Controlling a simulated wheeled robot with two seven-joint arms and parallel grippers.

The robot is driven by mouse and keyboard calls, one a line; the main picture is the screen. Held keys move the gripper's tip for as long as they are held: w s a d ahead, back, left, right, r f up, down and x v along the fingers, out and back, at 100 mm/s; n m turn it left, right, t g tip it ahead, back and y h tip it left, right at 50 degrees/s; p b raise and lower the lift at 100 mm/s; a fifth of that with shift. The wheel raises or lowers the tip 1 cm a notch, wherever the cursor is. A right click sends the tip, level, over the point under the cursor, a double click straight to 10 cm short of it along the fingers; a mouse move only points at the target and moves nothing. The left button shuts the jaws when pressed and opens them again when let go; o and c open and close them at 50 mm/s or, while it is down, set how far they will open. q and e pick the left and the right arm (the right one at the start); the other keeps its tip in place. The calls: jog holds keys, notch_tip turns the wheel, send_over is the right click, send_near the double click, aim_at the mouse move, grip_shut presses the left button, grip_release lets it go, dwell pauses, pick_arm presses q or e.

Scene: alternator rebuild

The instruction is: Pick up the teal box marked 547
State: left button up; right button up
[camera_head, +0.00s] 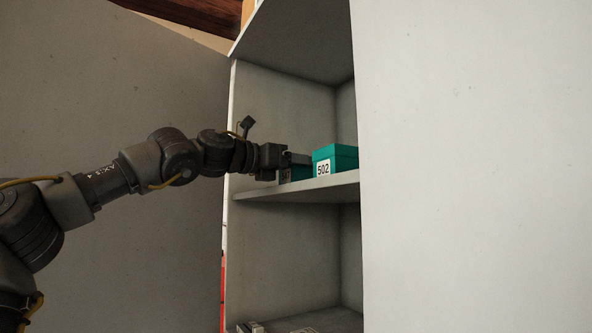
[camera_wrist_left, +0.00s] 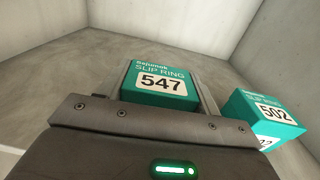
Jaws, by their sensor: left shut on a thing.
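The teal box marked 547 (camera_wrist_left: 160,86) shows in the left wrist view between the two fingers of my left gripper (camera_wrist_left: 163,75). In the head view my left gripper (camera_head: 298,166) reaches over the shelf from the left and is shut on this box. Only a small teal part of the box (camera_head: 300,173) shows there, mostly hidden by the gripper. I cannot tell whether the box touches the shelf. My right gripper is not in view.
A teal box marked 502 (camera_head: 336,160) stands on the shelf (camera_head: 300,190) just right of my left gripper; it also shows in the left wrist view (camera_wrist_left: 264,117). The cabinet's walls enclose the shelf closely. A lower compartment holds small items (camera_head: 250,327).

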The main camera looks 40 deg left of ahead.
pick_arm(q)
jog(key=shift+r, duration=0.4)
jog(key=s+d+r, duration=0.4)
jog(key=s+r, duration=0.7)
jog(key=s, duration=0.2)
jog(key=shift+s+r+b, duration=0.3)
jog(key=shift+b, duration=0.15)
